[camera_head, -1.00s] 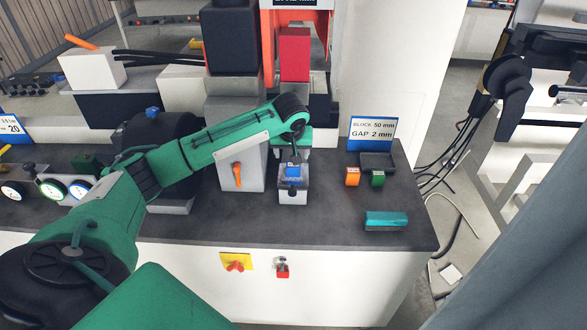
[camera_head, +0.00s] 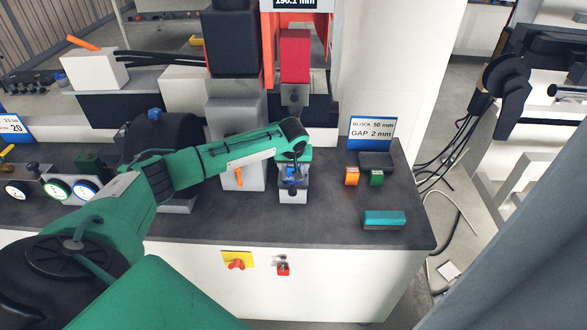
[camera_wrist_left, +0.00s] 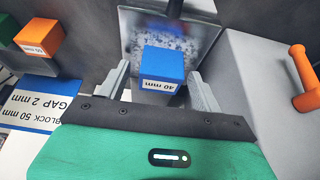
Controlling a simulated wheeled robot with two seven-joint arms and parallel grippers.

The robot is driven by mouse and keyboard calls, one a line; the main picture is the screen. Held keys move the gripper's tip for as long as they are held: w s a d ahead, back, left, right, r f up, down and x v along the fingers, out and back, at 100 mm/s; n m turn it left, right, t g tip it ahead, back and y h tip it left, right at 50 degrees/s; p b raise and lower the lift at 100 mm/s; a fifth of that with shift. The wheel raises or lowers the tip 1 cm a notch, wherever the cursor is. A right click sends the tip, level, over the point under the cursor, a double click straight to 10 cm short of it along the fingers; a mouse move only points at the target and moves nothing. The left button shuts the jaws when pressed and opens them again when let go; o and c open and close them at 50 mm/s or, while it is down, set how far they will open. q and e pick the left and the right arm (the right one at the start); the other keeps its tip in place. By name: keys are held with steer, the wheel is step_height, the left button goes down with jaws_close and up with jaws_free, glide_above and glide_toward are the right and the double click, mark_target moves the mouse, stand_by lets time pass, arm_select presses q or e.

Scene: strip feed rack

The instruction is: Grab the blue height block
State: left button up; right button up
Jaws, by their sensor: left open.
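The blue height block (camera_wrist_left: 162,66) carries a white label reading 40 mm. It rests on a speckled metal plate (camera_wrist_left: 195,40), and in the head view the block (camera_head: 291,174) sits on the small metal stand (camera_head: 293,196) near the table's middle. My left gripper (camera_wrist_left: 160,82) is open, with one finger on each side of the block and visible gaps between the fingers and the block. In the head view my left gripper (camera_head: 291,178) comes down over the stand and partly hides the block. My right gripper is not in view.
An orange block (camera_head: 352,176) and a green block (camera_head: 377,178) stand right of the stand, by a sign (camera_head: 371,132) reading BLOCK 50 mm, GAP 2 mm. A teal item (camera_head: 384,218) lies near the front edge. A grey box with an orange lever (camera_head: 239,178) stands close on the left.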

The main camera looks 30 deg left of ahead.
arm_select(q)
steer(key=c, duration=1.3)
steer(key=shift+r, duration=0.1)
steer(key=shift+c, duration=0.6)
